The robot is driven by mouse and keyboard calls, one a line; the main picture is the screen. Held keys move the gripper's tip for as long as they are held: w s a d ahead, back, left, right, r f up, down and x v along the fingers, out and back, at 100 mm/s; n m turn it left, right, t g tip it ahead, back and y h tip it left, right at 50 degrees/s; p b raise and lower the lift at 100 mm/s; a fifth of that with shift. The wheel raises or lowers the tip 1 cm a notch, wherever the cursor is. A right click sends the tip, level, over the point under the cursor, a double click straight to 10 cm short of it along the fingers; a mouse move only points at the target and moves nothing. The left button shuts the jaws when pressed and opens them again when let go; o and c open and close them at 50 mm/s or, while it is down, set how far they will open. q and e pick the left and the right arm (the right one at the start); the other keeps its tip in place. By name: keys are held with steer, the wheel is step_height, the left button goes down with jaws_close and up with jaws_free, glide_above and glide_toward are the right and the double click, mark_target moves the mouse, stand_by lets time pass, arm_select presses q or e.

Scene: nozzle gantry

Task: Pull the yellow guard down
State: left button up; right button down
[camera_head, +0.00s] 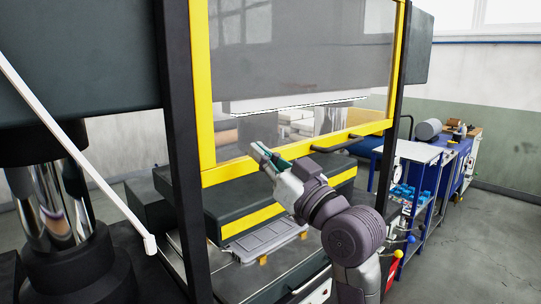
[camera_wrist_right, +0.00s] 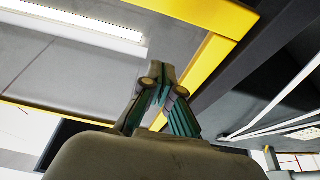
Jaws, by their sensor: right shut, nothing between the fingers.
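The yellow guard (camera_head: 203,90) is a yellow frame around a clear panel on the front of the machine. Its bottom bar hangs above the machine bed, with a gap below it. A black handle (camera_head: 340,143) sits on the right part of that bar. In the right wrist view, yellow bars of the guard (camera_wrist_right: 212,55) show beyond the fingers. My right gripper (camera_head: 258,151) is shut and empty, in front of the bottom bar and left of the handle. Its fingers also show in the wrist view (camera_wrist_right: 160,75). I cannot tell whether they touch the bar. My left gripper is out of view.
Dark machine posts (camera_head: 182,130) flank the guard. A grey plate (camera_head: 262,240) lies on the bed below, beside a black block with a yellow stripe (camera_head: 250,218). A blue cart (camera_head: 412,190) with a white top stands at the right. Open floor lies at the far right.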

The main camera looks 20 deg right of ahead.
mark_target(234, 133)
steer(key=p+x, duration=0.2)
steer(key=x, duration=0.3)
steer(key=shift+w+a+r+p, duration=0.1)
steer(key=shift+w+a+p, duration=0.05)
steer(key=shift+a+p, duration=0.15)
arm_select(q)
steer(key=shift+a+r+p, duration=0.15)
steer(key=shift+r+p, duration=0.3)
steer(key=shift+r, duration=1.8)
arm_select(e)
steer(key=shift+d+f, duration=0.2)
steer(key=shift+f, duration=1.85)
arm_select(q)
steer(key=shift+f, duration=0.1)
